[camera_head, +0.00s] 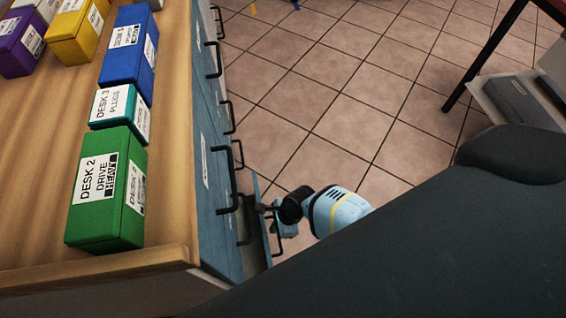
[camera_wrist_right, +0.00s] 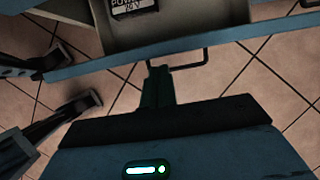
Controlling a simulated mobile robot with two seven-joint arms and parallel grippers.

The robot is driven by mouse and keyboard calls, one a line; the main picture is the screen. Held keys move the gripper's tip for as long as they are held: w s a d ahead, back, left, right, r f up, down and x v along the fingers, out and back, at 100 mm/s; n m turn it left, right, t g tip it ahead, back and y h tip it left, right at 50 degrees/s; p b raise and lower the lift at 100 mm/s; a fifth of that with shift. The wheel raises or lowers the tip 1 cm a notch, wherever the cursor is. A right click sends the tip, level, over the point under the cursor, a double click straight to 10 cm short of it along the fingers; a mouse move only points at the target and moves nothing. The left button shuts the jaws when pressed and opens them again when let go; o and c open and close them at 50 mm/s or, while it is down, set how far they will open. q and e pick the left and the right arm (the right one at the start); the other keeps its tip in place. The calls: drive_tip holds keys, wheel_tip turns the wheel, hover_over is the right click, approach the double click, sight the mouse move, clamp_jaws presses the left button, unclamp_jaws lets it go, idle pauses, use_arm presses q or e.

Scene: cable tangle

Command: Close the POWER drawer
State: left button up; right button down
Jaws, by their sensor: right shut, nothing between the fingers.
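The POWER drawer (camera_head: 263,242) is pulled out from the lower part of the blue cabinet, near its front end in the head view. In the right wrist view its blue front (camera_wrist_right: 255,32) crosses the top, with a black bar handle (camera_wrist_right: 205,58) on it. A box labelled POWER 24V (camera_wrist_right: 133,8) lies inside the drawer. My right gripper (camera_head: 262,208) is shut and empty at the outer side of the drawer front, beside the handle. It also shows in the right wrist view (camera_wrist_right: 158,70); whether it touches the front is unclear.
The cabinet's wooden top (camera_head: 170,150) carries a green box (camera_head: 105,205), a teal box (camera_head: 118,108), a blue box (camera_head: 128,45) and others. Several black handles stick out along the cabinet side. The tiled floor (camera_head: 330,100) beside it is clear.

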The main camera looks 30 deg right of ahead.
use_arm(q)
drive_tip(key=shift+s+f, duration=0.1)
drive_tip(key=shift+s, duration=0.1)
use_arm(e)
drive_tip(key=shift+a, duration=0.2)
drive_tip(key=a, duration=0.1)
drive_tip(key=w+a, duration=0.1)
drive_tip(key=a, duration=0.1)
drive_tip(key=shift+w+a+r+p, duration=0.1)
drive_tip(key=shift+w+a+p, duration=0.2)
drive_tip(key=shift+w, duration=0.05)
use_arm(q)
drive_tip(key=shift+s+d+r, duration=0.1)
drive_tip(key=shift+s+r, duration=0.1)
drive_tip(key=shift+r, duration=0.05)
use_arm(e)
drive_tip(key=shift+s+a, duration=0.15)
drive_tip(key=shift+a, duration=0.4)
use_arm(q)
drive_tip(key=shift+w, duration=0.1)
